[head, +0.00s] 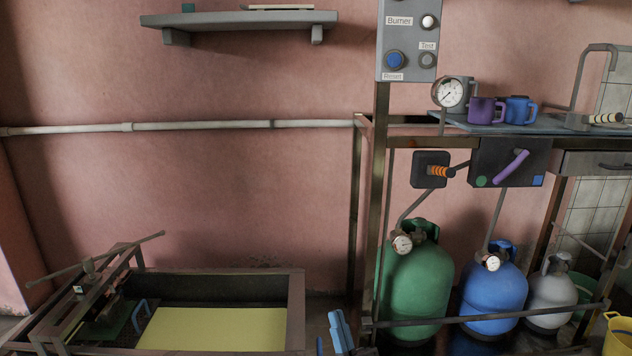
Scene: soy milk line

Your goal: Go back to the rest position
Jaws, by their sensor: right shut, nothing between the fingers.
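My right gripper (341,331) shows as a blue shape at the bottom edge, just right of the open trough. It is shut with nothing between its fingers, and it is apart from the gas bottles. The rest of its arm is below the picture. My left gripper is not in view.
A trough (296,306) with a yellow sheet (215,328) stands at lower left. Green (415,285), blue (493,300) and grey (551,297) gas bottles stand at right, behind a low rail (470,318). A control box (408,42) and a worktop with mugs (487,111) are above.

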